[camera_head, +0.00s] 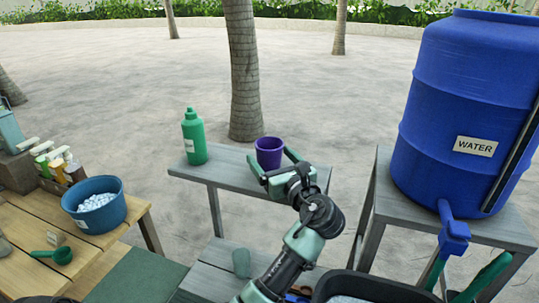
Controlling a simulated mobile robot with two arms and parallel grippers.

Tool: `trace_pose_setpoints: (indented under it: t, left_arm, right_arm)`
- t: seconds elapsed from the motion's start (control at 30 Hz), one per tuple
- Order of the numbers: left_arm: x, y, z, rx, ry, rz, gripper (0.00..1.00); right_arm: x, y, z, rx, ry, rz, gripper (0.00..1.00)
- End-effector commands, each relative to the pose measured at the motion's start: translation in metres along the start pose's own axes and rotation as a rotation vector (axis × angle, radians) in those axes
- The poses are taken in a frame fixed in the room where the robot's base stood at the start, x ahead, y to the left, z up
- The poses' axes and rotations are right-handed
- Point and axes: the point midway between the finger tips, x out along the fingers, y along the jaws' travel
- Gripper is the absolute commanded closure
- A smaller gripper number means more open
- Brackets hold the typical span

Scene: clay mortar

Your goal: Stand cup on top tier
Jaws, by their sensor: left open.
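A purple cup (269,152) stands upright on the grey top tier (226,174) of a two-level stand, near its right part. My left gripper (272,161) is open at the cup, with one finger at its left side and the other at its right. I cannot tell whether the fingers touch it. The gripper body hides the tier in front of the cup. A translucent green cup (241,262) stands on the lower tier (212,276).
A green bottle (194,138) stands at the top tier's left end. A blue water barrel (465,110) with a tap (453,234) stands on a grey stand to the right. A blue bowl of white pieces (97,205) sits on a wooden table. A black-rimmed container (370,287) is at bottom right.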

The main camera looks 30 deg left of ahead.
Motion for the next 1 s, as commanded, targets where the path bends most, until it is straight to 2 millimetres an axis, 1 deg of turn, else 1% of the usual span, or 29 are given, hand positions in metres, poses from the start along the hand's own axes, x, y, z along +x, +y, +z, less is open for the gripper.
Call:
trace_pose_setpoints:
  t: [0.03,0.13,0.37,0.47,0.5,0.57,0.6,0.63,0.67,0.87,1.0]
  left_arm:
    - [0.0066,0.0004,0.0022,0.002,-0.001,0.002,0.15]
    - [0.0135,0.0004,0.0005,0.000,0.000,0.001,0.15]
    - [0.0147,0.0001,-0.0007,-0.001,0.000,-0.001,0.15]
    - [0.0146,0.0001,-0.0006,-0.001,0.000,-0.001,0.40]
    - [0.0145,0.0001,-0.0005,-0.001,0.000,-0.001,0.51]
    - [0.0145,0.0000,-0.0005,-0.001,0.000,-0.001,0.68]
    - [0.0144,0.0000,-0.0004,-0.001,0.000,-0.001,0.79]
    - [0.0144,0.0000,-0.0002,-0.001,0.000,-0.001,0.81]
    - [0.0144,0.0000,-0.0002,-0.001,-0.001,-0.001,0.88]
    - [0.0143,0.0000,0.0005,-0.001,-0.001,-0.001,0.88]
    - [0.0144,-0.0001,0.0073,-0.005,-0.001,0.000,0.88]
  right_arm:
    - [-0.0042,0.0000,-0.0006,0.000,0.000,0.000,0.64]
    - [-0.0054,-0.0001,-0.0008,0.000,0.000,0.000,0.64]
    - [-0.0046,-0.0001,-0.0009,0.000,0.001,0.000,0.64]
    - [-0.0046,-0.0001,-0.0009,0.000,0.001,0.000,0.64]
    - [-0.0046,-0.0002,-0.0009,0.000,0.001,0.000,0.64]
    - [-0.0046,-0.0001,-0.0010,0.000,0.001,0.000,0.64]
    - [-0.0046,-0.0001,-0.0010,0.000,0.001,0.000,0.64]
    - [-0.0046,-0.0001,-0.0010,0.000,0.001,0.000,0.64]
    - [-0.0046,-0.0001,-0.0011,0.000,0.001,0.000,0.64]
    - [-0.0045,-0.0001,-0.0012,0.000,0.001,0.000,0.64]
    - [-0.0033,-0.0001,-0.0011,0.001,0.001,0.000,0.64]
